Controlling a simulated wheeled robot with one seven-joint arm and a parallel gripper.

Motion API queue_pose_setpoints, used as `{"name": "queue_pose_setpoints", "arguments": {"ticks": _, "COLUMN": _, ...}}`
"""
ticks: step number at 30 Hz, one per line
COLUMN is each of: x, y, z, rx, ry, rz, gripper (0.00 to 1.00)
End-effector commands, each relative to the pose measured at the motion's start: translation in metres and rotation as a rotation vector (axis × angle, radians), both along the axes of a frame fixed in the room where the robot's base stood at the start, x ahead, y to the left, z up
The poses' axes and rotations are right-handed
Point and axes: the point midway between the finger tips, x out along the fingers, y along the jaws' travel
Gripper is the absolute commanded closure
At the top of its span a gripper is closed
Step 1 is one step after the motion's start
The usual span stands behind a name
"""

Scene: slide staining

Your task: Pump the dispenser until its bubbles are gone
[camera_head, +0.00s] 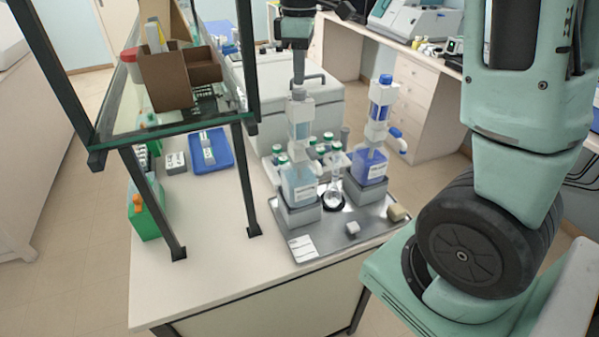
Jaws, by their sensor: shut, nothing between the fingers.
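Two bottle-top dispensers stand on a grey tray (338,236). The left dispenser (300,135) has a pale blue liquid bottle and a light grey top. The right dispenser (379,135) has a darker blue-violet bottle, a blue cap and a blue-tipped spout. Both are upright on grey blocks. My gripper (298,80) points down with its fingers shut and empty, right over the left dispenser's top. I cannot tell whether the fingertips touch it. Bubbles are too small to make out in either dispenser.
A glass flask (334,188) stands between the dispensers, with several green-capped bottles behind. A glass shelf (124,128) rises at left. The bench front left (195,290) is clear.

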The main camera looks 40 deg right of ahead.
Motion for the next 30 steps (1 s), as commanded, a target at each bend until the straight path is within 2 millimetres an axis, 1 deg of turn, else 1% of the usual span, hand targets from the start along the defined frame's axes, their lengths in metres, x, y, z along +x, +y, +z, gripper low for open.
{"name": "queue_pose_setpoints", "arguments": {"ticks": 5, "x": 0.0, "y": 0.0, "z": 0.011, "rx": -0.001, "ry": -0.001, "rz": 0.0, "gripper": 1.0}}
{"name": "queue_pose_setpoints", "arguments": {"ticks": 15, "x": 0.0, "y": 0.0, "z": 0.044, "rx": 0.0, "ry": 0.0, "rz": 0.0, "gripper": 1.0}}
{"name": "queue_pose_setpoints", "arguments": {"ticks": 18, "x": 0.0, "y": 0.0, "z": 0.051, "rx": 0.0, "ry": 0.0, "rz": 0.0, "gripper": 1.0}}
{"name": "queue_pose_setpoints", "arguments": {"ticks": 30, "x": 0.0, "y": 0.0, "z": 0.05, "rx": 0.0, "ry": 0.0, "rz": 0.0, "gripper": 1.0}}
